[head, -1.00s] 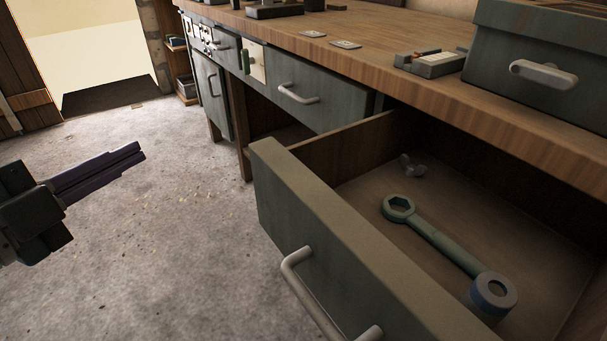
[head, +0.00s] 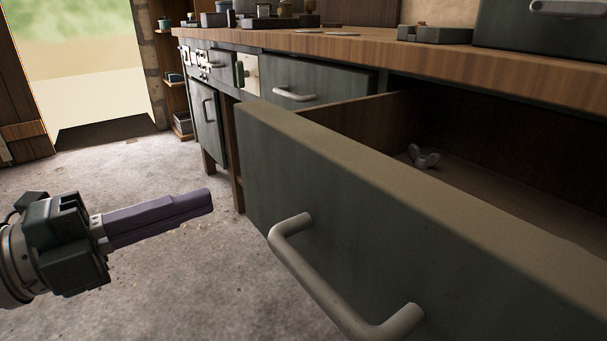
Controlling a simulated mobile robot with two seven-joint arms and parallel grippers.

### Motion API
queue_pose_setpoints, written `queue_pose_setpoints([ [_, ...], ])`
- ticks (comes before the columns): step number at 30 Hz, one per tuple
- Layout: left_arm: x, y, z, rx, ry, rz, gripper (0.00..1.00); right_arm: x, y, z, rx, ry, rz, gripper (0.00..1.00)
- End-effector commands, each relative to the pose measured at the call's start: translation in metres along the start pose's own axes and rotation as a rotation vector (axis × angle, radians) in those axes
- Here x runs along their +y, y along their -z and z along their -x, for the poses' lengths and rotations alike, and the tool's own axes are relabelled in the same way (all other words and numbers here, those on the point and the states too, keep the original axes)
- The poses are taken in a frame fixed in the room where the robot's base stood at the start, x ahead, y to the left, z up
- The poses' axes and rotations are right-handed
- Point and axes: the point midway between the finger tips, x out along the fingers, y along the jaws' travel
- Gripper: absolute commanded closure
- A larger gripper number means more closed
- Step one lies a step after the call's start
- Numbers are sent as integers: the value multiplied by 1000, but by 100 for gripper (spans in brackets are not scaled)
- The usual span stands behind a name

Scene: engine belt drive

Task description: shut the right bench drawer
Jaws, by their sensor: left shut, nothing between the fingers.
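The right bench drawer (head: 330,190) stands pulled out from under the wooden bench top. Its grey-green front carries a pale metal bar handle (head: 335,290). A wing nut (head: 423,157) lies inside; the rest of the drawer floor is mostly hidden behind the front panel. My left gripper (head: 208,202), with purple fingers, is shut and empty. It is to the left of the drawer front in the picture, apart from it, over the concrete floor. My right gripper is not in view.
The bench top (head: 480,62) runs above the drawer, with a grey box (head: 545,25) and small parts on it. A closed drawer (head: 330,82) is farther left. The concrete floor (head: 150,285) is clear. An open doorway (head: 85,65) is at the back left.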

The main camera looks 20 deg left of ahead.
Motion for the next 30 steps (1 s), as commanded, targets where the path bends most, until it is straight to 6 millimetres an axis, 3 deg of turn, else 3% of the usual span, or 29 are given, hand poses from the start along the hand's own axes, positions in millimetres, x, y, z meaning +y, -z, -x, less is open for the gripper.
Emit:
queue_pose_setpoints([
  [3,0,0,-22,1,4,-1,100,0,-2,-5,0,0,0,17],
  [9,0,0,-45,0,2,1,100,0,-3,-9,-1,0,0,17],
  [30,0,0,-57,-1,1,1,100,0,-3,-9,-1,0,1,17],
])
